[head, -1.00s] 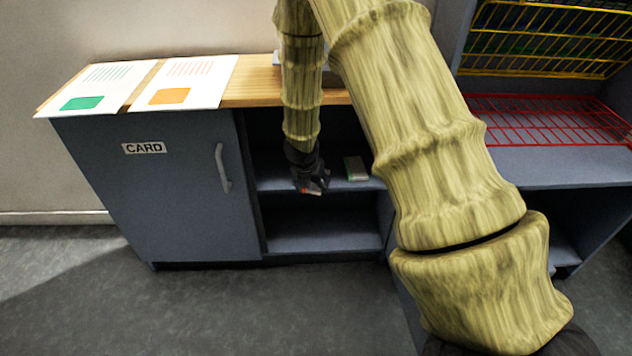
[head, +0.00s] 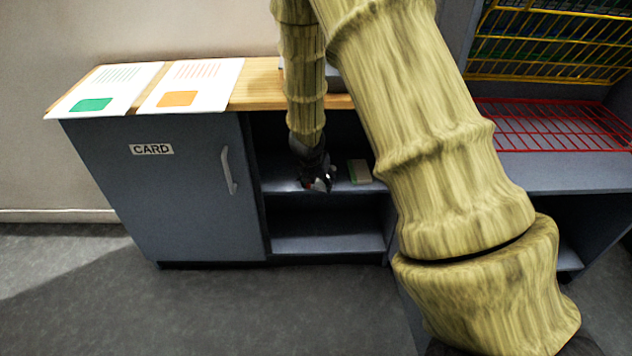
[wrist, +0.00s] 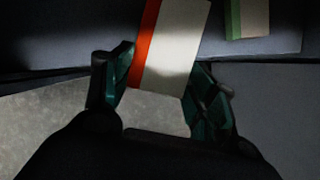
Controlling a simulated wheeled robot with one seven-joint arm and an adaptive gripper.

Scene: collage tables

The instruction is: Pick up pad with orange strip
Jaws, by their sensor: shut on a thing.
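The pad with the orange strip (wrist: 172,45) is a pale block with a red-orange band along its left edge in the wrist view. My gripper (wrist: 160,80) is shut on its near end, with one dark green finger at each side. In the head view my gripper (head: 318,180) is at the open shelf of the cabinet, and only a small reddish bit of the pad shows there. A second pad with a green strip (head: 360,172) lies on the shelf to the right of my gripper. It also shows at the upper right of the wrist view (wrist: 247,18).
The shelf (head: 285,187) is in the open bay beside a closed door labelled CARD (head: 152,149). A wooden top (head: 258,90) overhangs the bay and carries two printed sheets. A red wire rack (head: 545,122) and a yellow one stand at right. The floor in front is clear.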

